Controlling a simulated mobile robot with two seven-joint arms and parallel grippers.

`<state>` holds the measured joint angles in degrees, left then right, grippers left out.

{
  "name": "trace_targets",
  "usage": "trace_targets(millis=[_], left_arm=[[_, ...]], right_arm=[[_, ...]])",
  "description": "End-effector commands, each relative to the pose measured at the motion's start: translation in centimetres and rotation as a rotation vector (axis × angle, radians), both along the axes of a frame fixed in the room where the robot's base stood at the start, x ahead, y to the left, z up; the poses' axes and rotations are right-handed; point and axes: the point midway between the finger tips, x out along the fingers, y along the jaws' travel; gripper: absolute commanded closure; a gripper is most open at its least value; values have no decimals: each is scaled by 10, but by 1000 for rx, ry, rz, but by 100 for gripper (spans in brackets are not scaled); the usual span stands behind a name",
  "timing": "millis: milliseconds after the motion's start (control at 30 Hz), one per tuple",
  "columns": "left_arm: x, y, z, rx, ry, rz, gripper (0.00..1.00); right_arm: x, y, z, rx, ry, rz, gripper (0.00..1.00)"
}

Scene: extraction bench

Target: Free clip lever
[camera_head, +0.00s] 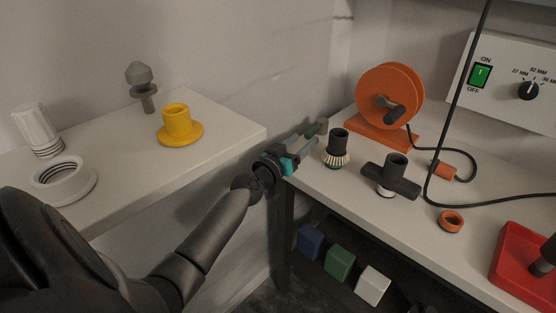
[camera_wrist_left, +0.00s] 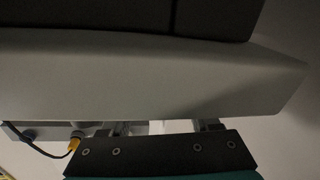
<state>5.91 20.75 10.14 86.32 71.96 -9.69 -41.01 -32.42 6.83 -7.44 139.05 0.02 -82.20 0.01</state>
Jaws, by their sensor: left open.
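My left gripper (camera_head: 303,137) reaches in at the gap between the two benches, at the left end of the right bench. It has teal parts at its base and is open. My right gripper is not in view.
The right bench (camera_head: 345,195) holds a ribbed dark fitting (camera_head: 337,150), a black T-shaped part (camera_head: 390,180), an orange reel (camera_head: 388,95), an orange ring (camera_head: 451,220) and a red tray (camera_head: 505,265). A black cable crosses it. The left bench (camera_head: 125,190) holds a yellow flanged part (camera_head: 178,130).

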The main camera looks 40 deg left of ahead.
Motion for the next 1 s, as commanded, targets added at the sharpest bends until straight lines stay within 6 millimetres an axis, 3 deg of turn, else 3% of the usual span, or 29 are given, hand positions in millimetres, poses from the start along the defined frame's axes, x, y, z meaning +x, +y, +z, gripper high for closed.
trace_targets(millis=[400, 700, 1000], left_arm=[[-63, -3, -1, 2, 3, -1, 38], [-105, -6, -1, 3, 4, -2, 38], [-128, -7, 0, 0, 1, -1, 38]], right_arm=[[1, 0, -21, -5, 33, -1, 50], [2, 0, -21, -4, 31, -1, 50], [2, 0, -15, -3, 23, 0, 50]])
